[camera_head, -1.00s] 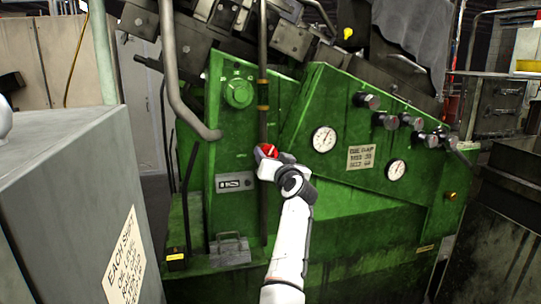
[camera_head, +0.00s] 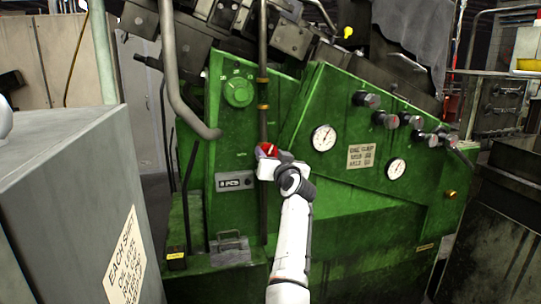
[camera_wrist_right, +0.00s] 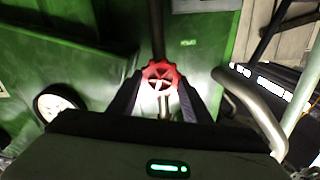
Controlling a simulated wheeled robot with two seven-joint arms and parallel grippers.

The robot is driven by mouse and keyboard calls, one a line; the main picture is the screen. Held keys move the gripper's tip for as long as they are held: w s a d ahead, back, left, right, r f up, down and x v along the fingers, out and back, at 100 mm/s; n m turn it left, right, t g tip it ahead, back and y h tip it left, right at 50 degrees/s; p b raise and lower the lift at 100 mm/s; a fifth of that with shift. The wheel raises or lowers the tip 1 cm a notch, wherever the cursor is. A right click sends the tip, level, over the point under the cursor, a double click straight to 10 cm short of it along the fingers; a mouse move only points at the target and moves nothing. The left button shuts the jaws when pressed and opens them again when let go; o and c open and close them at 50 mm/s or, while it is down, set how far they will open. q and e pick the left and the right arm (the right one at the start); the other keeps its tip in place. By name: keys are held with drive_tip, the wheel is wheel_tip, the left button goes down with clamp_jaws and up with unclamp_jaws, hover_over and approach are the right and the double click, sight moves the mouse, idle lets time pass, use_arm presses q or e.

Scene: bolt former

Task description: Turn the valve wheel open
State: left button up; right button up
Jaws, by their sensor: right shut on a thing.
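The valve wheel is a small red spoked handwheel (camera_wrist_right: 160,76) on a dark vertical pipe (camera_wrist_right: 157,30) in the right wrist view. It also shows as a red patch (camera_head: 267,150) in the head view, partly hidden by my gripper. My right gripper (camera_wrist_right: 161,84) is shut on the wheel, with one dark finger on each side of its rim. The same gripper (camera_head: 268,158) reaches the pipe at the front of the green machine (camera_head: 340,205) in the head view.
A grey cabinet (camera_head: 60,190) with a sign stands close at the left. A thick grey bent pipe (camera_head: 174,85) hangs left of the wheel. Gauges (camera_head: 323,138) and several knobs (camera_head: 387,120) are on the panel to the right. A small display (camera_head: 235,182) sits left of the pipe.

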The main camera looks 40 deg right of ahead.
drive_tip(key=n+p, duration=0.1)
drive_tip(key=n, duration=0.5)
drive_tip(key=shift+f, duration=0.1)
drive_tip(key=n, duration=0.4)
drive_tip(key=shift+a+n, duration=0.1)
drive_tip(key=shift+n, duration=0.2)
drive_tip(key=n, duration=0.3)
drive_tip(key=shift+n, duration=0.3)
drive_tip(key=n, duration=0.3)
drive_tip(key=shift+f+n, duration=0.1)
drive_tip(key=shift+n, duration=0.2)
drive_tip(key=n, duration=0.3)
drive_tip(key=shift+w+n, duration=0.1)
drive_tip(key=shift+n, duration=0.2)
drive_tip(key=n, duration=0.4)
drive_tip(key=shift+f, duration=0.1)
drive_tip(key=shift+n, duration=1.7)
drive_tip(key=shift+f, duration=0.1)
drive_tip(key=o, duration=0.8)
